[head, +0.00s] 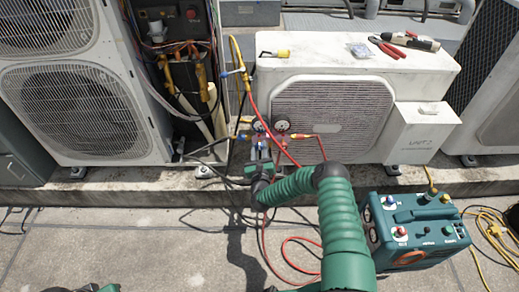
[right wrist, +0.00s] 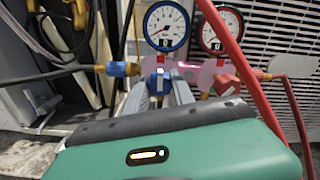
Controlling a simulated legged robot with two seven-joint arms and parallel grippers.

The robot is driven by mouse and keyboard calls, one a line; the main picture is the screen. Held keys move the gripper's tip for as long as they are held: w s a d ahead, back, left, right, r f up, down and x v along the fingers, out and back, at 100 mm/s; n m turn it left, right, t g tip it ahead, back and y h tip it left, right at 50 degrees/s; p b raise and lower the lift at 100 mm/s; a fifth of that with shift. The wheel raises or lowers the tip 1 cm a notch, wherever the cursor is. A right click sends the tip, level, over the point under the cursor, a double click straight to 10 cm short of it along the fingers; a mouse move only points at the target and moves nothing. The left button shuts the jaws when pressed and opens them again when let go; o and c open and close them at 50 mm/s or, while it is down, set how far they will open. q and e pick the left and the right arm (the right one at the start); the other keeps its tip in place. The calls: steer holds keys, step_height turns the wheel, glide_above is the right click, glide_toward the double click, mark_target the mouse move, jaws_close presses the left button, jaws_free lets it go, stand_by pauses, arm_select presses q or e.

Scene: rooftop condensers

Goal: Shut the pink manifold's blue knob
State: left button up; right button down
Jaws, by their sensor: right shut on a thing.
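The pink manifold (right wrist: 199,74) hangs in front of the white condenser's grille, below a blue-rimmed gauge (right wrist: 166,26) and a red-rimmed gauge (right wrist: 220,31). It also shows small in the head view (head: 282,126). My right gripper (right wrist: 160,90) reaches up to the manifold's left part, and its two grey fingers are shut on the blue knob (right wrist: 158,76). The fingers partly hide the knob, and its turn angle is hard to tell. The right gripper shows in the head view too (head: 262,149). A red knob (right wrist: 226,83) sits to the right.
Red hoses (right wrist: 240,65) cross close to the right of the gripper. The white condenser (head: 350,80) carries tools on top. A teal machine (head: 415,230) stands on the ground at right, with a yellow cable (head: 490,225) beside it. An open unit with wires (head: 180,70) is at left.

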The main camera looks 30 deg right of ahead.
steer(key=shift+s+f, duration=0.1)
steer(key=shift+f, duration=0.2)
steer(key=c, duration=1.1)
jaws_free()
steer(key=shift+c, duration=0.2)
steer(key=shift+o, duration=0.4)
steer(key=shift+r, duration=0.1)
steer(key=shift+s+a+r+p, duration=0.1)
steer(key=shift+s+a+p, duration=0.1)
steer(key=shift+s+p, duration=0.1)
steer(key=p+v, duration=0.5)
steer(key=v, duration=1.1)
